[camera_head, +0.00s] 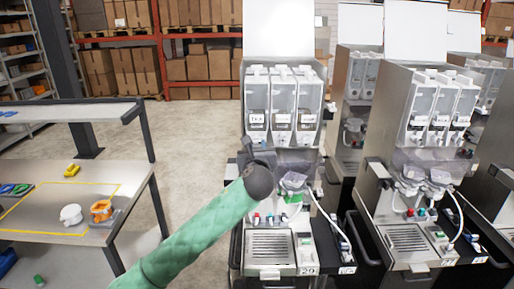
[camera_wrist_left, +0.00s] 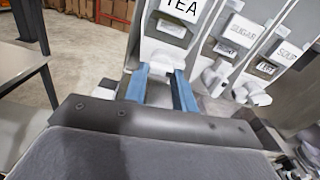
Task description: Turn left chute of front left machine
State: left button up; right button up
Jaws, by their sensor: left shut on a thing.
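The front left machine (camera_head: 279,30) stands in the middle of the head view, with three clear canisters side by side. In the left wrist view the left canister is labelled TEA (camera_wrist_left: 182,8), and its white left chute (camera_wrist_left: 160,64) is at the canister's lower end. My left gripper (camera_head: 250,145) is in front of the machine's left side. In the left wrist view its two blue fingers (camera_wrist_left: 160,88) are on either side of the left chute, shut on it. The chute's lower part is hidden by the gripper. My right gripper is not in view.
The middle chute (camera_wrist_left: 215,75) and right chute (camera_wrist_left: 252,94) are close by on the right. A second machine (camera_head: 414,30) stands to the right. A table (camera_head: 75,175) with small parts is on the left, with open floor between it and the front left machine.

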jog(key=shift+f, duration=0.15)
pick_arm(q)
jog(key=n+b, duration=0.3)
jog(key=n, duration=0.5)
jog(key=n+b, duration=0.3)
jog(key=n, duration=0.5)
jog(key=shift+d+r+n+b, duration=0.15)
jog(key=shift+n+b, duration=0.15)
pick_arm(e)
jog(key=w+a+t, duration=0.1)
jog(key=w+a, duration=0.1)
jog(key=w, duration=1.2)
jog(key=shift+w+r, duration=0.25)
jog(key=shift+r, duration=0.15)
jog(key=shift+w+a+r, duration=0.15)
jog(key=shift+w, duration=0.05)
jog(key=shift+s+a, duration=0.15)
pick_arm(q)
jog(key=o, duration=1)
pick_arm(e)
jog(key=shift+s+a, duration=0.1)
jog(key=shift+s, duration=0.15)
